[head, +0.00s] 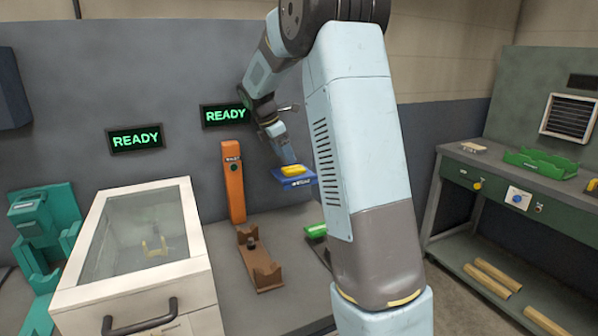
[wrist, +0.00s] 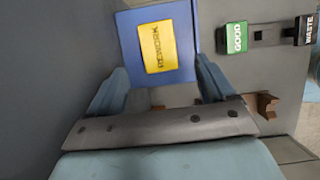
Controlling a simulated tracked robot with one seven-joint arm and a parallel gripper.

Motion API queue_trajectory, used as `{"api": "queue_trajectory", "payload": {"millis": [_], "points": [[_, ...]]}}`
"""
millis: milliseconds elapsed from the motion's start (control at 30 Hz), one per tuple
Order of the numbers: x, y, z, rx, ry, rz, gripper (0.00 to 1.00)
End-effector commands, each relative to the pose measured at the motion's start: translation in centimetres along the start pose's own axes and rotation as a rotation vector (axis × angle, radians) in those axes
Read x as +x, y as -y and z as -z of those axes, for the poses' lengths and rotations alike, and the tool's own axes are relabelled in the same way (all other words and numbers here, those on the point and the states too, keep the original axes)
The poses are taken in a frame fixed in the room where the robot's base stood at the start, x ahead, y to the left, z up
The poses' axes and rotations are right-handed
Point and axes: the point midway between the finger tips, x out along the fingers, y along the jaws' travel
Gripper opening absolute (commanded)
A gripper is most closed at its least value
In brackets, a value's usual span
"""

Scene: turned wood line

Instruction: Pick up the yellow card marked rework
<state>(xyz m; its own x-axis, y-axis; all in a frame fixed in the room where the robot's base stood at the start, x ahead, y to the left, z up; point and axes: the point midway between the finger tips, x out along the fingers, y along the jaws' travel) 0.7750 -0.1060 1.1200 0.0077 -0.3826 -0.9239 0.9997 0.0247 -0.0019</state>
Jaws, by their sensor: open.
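The yellow card (wrist: 158,46) lies flat on a blue holder (wrist: 128,30) in the wrist view, with dark lettering that looks like REWORK. In the head view the yellow card (head: 293,168) sits on top of the blue holder (head: 300,181), beyond my arm. My gripper (wrist: 161,68) is open and empty. Its two fingers stand apart on either side of the holder's near part, with the card ahead of and between their tips. In the head view the fingers are too small to make out clearly.
A green block marked GOOD (wrist: 236,37) and a dark one marked WASTE (wrist: 304,30) stand right of the holder. In the head view an orange post (head: 233,185), a brown cradle (head: 262,268) and a glass-lidded box (head: 140,235) stand left. A green workbench (head: 500,180) is at right.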

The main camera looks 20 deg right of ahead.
Motion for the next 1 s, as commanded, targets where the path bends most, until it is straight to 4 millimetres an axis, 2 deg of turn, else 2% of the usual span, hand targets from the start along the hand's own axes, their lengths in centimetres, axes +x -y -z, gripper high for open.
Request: {"api": "queue_trajectory", "payload": {"millis": [167, 433, 767, 1000], "points": [[1.2, -0.1, -0.2, 0.001, 0.0, 0.001, 0.83], [4.7, -0.1, -0.5, 0.002, 0.0, 0.001, 0.83], [5.4, -0.1, -0.5, 0.002, 0.0, -0.001, 0.83], [5.4, -0.2, -0.5, 0.003, 0.0, -0.001, 0.62]]}}
